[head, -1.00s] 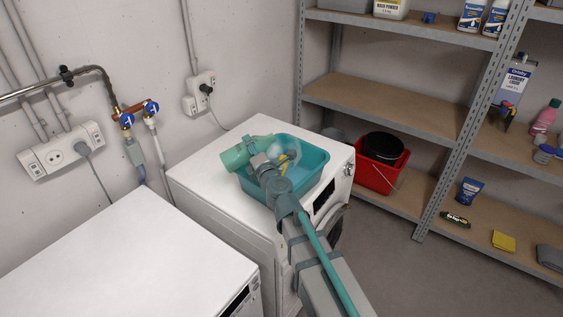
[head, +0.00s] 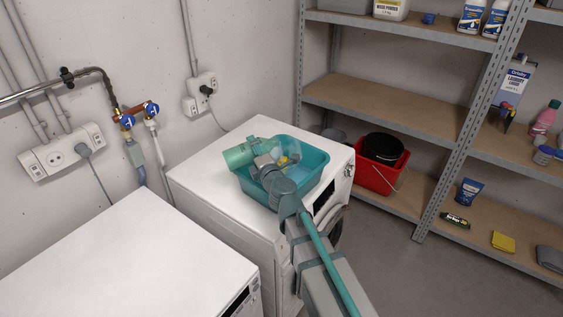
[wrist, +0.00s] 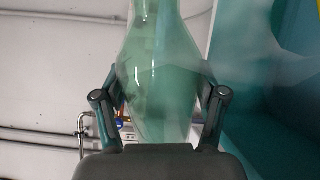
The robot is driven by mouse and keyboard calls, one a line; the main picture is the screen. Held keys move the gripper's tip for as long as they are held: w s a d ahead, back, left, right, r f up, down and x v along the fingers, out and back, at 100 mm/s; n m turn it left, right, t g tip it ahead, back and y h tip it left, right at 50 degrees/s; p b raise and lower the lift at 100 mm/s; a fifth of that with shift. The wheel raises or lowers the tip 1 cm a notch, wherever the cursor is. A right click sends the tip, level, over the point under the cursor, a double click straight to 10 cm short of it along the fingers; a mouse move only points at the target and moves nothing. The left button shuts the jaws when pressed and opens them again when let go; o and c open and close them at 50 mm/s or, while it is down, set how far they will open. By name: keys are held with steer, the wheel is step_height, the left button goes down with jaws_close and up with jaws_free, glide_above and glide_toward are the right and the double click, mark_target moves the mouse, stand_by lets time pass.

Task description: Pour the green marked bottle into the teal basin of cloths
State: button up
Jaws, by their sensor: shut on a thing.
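The green translucent bottle (head: 239,156) is held tilted, nearly on its side, above the left part of the teal basin (head: 312,178). Its broad end points left in the head view. My gripper (head: 263,162) is shut on it; in the wrist view the fingers grip both sides of the bottle (wrist: 155,80). The basin stands on the far white machine. It also shows at the right of the wrist view (wrist: 235,125). Cloths (head: 292,153) in yellow and pale tones show partly in the basin, mostly hidden by my wrist and the bottle. I cannot make out any liquid stream.
A second white machine (head: 120,245) with a bare top stands at front left. Taps and pipes (head: 130,115) and a socket (head: 200,92) are on the wall behind.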

mark_target(266, 149)
steer(key=shift+f, duration=0.25)
steer(key=shift+d+f+m+b, duration=0.1)
steer(key=shift+f+m+b, duration=0.55)
steer(key=shift+m, duration=0.25)
steer(key=shift+w+d+f+m+p, duration=0.15)
steer(key=shift+m+p, duration=0.2)
steer(key=shift+m, duration=0.45)
stand_by(0.3)
steer(key=shift+w+d+r+m+p, duration=0.2)
steer(key=shift+r+m+p, duration=0.4)
steer(key=shift+m+p, duration=0.45)
steer(key=shift+w+d+r+m+p, duration=0.1)
steer(key=shift+d+r+m+p, duration=0.2)
steer(key=shift+r+m+p, duration=0.75)
steer(key=shift+w+d+r+m+p, duration=0.2)
steer(key=shift+d+m+p, duration=0.45)
steer(key=shift+p, duration=1.8)
steer(key=shift+a+f, duration=0.15)
steer(key=shift+a, duration=0.05)
